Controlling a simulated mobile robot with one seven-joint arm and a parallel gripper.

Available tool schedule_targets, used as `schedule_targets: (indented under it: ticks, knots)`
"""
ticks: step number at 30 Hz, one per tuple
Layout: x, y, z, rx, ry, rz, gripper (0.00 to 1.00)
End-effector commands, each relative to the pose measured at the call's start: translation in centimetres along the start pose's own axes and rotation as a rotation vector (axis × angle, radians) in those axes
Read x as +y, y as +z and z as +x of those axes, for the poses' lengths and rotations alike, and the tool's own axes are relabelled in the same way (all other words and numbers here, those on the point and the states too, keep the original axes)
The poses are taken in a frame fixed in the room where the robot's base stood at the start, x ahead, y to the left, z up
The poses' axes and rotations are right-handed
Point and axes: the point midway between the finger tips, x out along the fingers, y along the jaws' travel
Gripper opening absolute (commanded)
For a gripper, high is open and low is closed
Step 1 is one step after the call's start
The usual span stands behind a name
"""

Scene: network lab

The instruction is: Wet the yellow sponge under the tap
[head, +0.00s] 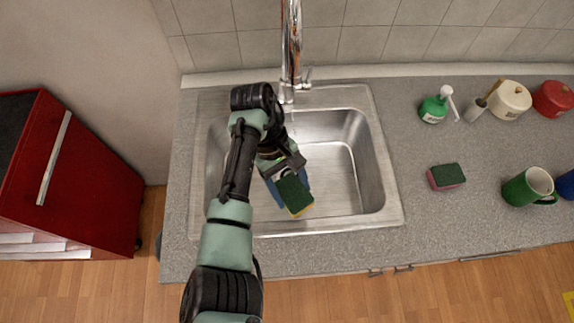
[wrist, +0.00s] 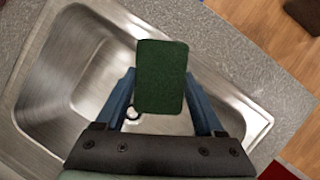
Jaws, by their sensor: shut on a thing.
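The yellow sponge (head: 295,196) has a dark green top face and a yellow edge showing in the head view. My gripper (head: 286,184) is shut on it and holds it over the sink basin (head: 345,175). In the wrist view the sponge's green face (wrist: 161,77) sits between the two blue fingers of my gripper (wrist: 162,100). The chrome tap (head: 291,45) stands at the back of the sink, behind my gripper in the head view. Its spout end is hard to make out, and I see no water running.
A second sponge (head: 446,177), green and pink, lies on the counter right of the sink. A red cabinet (head: 75,180) is at left.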

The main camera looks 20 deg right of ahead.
Motion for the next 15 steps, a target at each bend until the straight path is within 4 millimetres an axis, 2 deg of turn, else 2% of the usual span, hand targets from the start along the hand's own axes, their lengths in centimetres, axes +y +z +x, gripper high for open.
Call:
schedule_targets:
  ticks: [1, 3, 6, 10, 15]
  knots:
    - [3.0, 1.3, -1.1, -0.015, 0.052, -0.064, 0.26]
    - [6.1, 2.4, -1.8, -0.026, 0.143, -0.182, 0.26]
    - [9.5, 4.0, -2.9, -0.036, 0.28, -0.364, 0.26]
    - [11.8, 5.6, -4.1, -0.03, 0.455, -0.592, 0.26]
    - [12.0, 6.9, -5.2, -0.004, 0.649, -0.834, 0.26]
